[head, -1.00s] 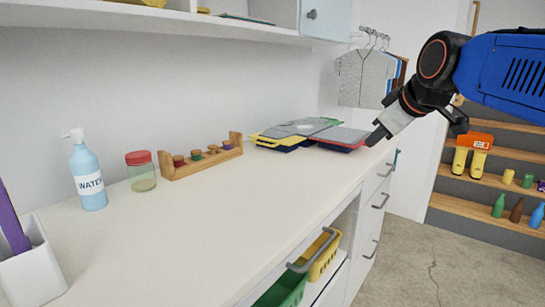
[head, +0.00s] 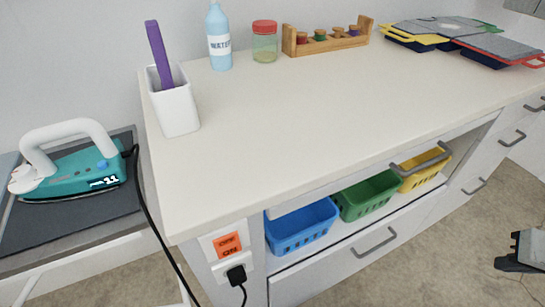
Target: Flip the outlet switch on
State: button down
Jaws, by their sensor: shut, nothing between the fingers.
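The outlet switch (head: 227,244) is an orange rocker marked OFF and ON in a white plate on the left end of the counter's front, below the top edge. A black plug (head: 236,275) sits in the socket just under it, with its cord hanging down. I cannot tell the rocker's position from its tilt. My gripper (head: 513,257) shows only in part at the right edge of the head view, low over the floor. It is shut and empty, far to the right of the switch and not touching anything.
A teal iron (head: 75,172) with a black cord rests on an ironing board at left. A white holder (head: 174,108) stands on the counter (head: 300,110). Blue (head: 302,227), green (head: 368,194) and yellow (head: 424,171) baskets fill the shelf. The floor before the drawers is clear.

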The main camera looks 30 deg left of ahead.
aim_at(226, 245)
jog(key=l+u, duration=0.1)
jog(key=u, duration=0.35)
jog(key=k+u, duration=0.15)
jog(key=u, duration=0.7)
jog(key=k+u, duration=0.15)
jog(key=u, duration=0.3)
